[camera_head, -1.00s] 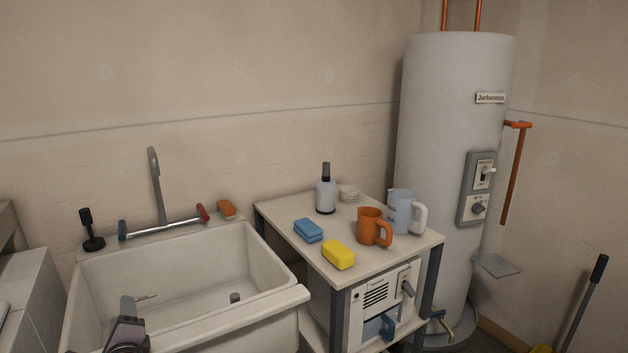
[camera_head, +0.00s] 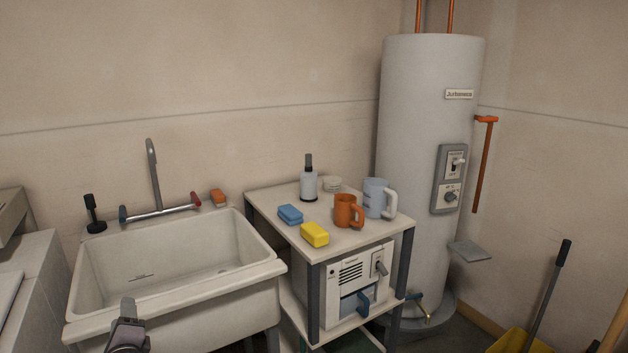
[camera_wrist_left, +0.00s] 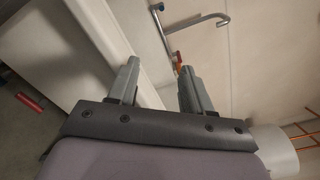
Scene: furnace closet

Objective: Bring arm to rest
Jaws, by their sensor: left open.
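My left gripper (camera_head: 128,308) shows at the bottom left of the head view, in front of the white sink's front rim. In the left wrist view its two grey fingers (camera_wrist_left: 158,85) stand apart with nothing between them, so it is open and empty. The white sink (camera_head: 178,298) has a grey faucet (camera_head: 153,175) behind it; the faucet also shows in the wrist view (camera_wrist_left: 205,20). My right gripper is not in view.
A small table (camera_head: 345,236) right of the sink holds a blue sponge (camera_head: 290,215), a yellow sponge (camera_head: 314,235), an orange mug (camera_head: 347,211), a pale pitcher (camera_head: 376,198) and a dark-capped bottle (camera_head: 308,182). A tall water heater (camera_head: 425,140) stands behind.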

